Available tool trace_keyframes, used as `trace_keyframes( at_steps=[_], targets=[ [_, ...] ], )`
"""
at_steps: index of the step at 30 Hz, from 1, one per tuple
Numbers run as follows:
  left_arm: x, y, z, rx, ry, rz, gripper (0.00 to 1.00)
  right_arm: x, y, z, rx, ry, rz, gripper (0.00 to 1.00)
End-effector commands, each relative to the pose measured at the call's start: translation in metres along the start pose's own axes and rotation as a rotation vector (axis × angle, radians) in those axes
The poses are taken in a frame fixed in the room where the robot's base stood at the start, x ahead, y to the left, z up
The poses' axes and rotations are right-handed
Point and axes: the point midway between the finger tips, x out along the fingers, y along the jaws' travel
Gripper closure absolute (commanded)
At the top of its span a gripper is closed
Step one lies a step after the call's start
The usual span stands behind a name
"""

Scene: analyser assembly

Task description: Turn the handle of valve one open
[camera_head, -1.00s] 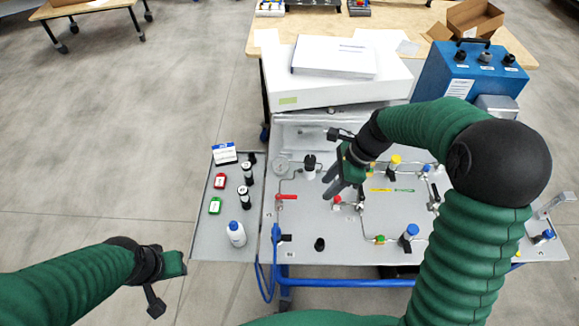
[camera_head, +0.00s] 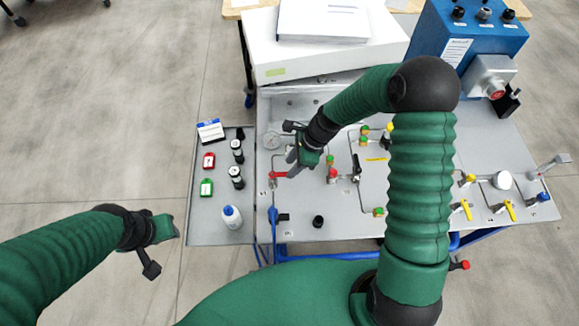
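A valve with a red handle (camera_head: 277,175) is on the left part of the grey panel (camera_head: 345,222); the handle lies roughly crosswise in the picture. I cannot read a label that names it valve one. My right gripper (camera_head: 292,167) is just right of and above this handle, its fingertips at or very near the handle's right end. Whether they touch it, or how far apart they are, is too small to tell. My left gripper (camera_head: 170,230) is over the floor, left of the side shelf, away from the panel, and appears empty.
A white box (camera_head: 325,52) and a blue unit (camera_head: 468,40) are behind. A black knob (camera_head: 318,221) stands near the front.

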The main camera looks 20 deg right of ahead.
Motion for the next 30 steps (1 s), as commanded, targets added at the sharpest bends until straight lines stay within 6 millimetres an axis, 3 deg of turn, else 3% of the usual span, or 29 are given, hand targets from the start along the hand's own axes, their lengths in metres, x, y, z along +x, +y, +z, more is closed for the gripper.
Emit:
trace_keyframes(
  at_steps=[4, 13, 22, 30],
  targets=[
    [-0.001, 0.0, 0.0, 0.0, 0.0, 0.0, 0.64, 0.018, 0.001, 0.001, -0.001, 0.0, 0.0, 0.64],
    [-0.001, 0.0, 0.0, 0.0, 0.0, 0.0, 0.64, 0.023, -0.001, 0.0, -0.001, 0.0, 0.0, 0.64],
    [-0.001, 0.0, 0.0, 0.0, 0.0, 0.0, 0.64, 0.022, -0.001, -0.001, -0.001, 0.0, -0.002, 1.0],
    [-0.001, 0.0, 0.0, 0.0, 0.0, 0.0, 0.64, 0.022, -0.002, 0.0, -0.002, 0.0, -0.003, 1.0]
  ],
)
